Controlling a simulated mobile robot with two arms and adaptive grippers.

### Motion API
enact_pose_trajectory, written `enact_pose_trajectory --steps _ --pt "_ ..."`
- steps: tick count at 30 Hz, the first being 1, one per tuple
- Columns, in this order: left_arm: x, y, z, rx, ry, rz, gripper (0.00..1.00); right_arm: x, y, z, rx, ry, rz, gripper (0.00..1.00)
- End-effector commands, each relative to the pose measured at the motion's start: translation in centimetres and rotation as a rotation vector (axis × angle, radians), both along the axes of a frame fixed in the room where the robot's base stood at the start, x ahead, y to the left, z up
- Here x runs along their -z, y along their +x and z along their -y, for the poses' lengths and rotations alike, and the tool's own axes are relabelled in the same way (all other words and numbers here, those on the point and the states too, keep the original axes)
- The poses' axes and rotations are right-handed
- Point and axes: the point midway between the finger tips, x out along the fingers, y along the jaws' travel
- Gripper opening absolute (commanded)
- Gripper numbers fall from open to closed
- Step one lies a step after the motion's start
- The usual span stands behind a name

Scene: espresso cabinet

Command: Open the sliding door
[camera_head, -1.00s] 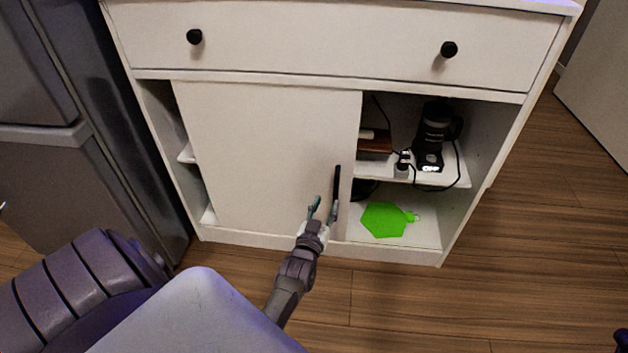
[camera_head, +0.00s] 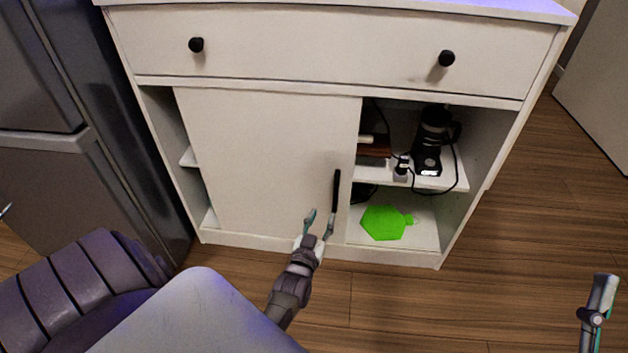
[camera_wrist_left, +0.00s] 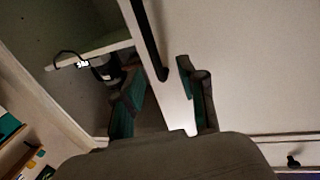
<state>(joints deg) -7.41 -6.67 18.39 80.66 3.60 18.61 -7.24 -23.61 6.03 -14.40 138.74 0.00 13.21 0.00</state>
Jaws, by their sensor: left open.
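The sliding door (camera_head: 260,150) is a white panel covering the middle and left of the cabinet front. Narrow open space shows at its left and a wider opening at its right. Its black vertical bar handle (camera_head: 336,190) is near its right edge. My left gripper (camera_head: 320,222) is open and empty at the handle's lower end. In the left wrist view the left gripper's fingers (camera_wrist_left: 160,95) are spread, with the handle (camera_wrist_left: 148,40) and door edge ahead between them; contact is unclear. My right gripper (camera_head: 600,295) is partly in view at the lower right, away from the cabinet.
The right opening holds a black coffee machine (camera_head: 432,140) with a cord on the upper shelf and a green hexagonal item (camera_head: 385,222) below. A drawer (camera_head: 320,45) with two black knobs is above. A dark fridge (camera_head: 60,120) stands left. Wood floor (camera_head: 520,240) is clear at right.

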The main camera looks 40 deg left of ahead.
Motion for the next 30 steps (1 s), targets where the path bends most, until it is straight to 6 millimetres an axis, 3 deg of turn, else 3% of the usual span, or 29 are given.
enact_pose_trajectory --steps 30 --pt "-0.1 -3.6 1.4 0.000 -0.001 -0.001 0.41 6.3 3.0 0.2 0.024 -0.116 -0.412 0.40"
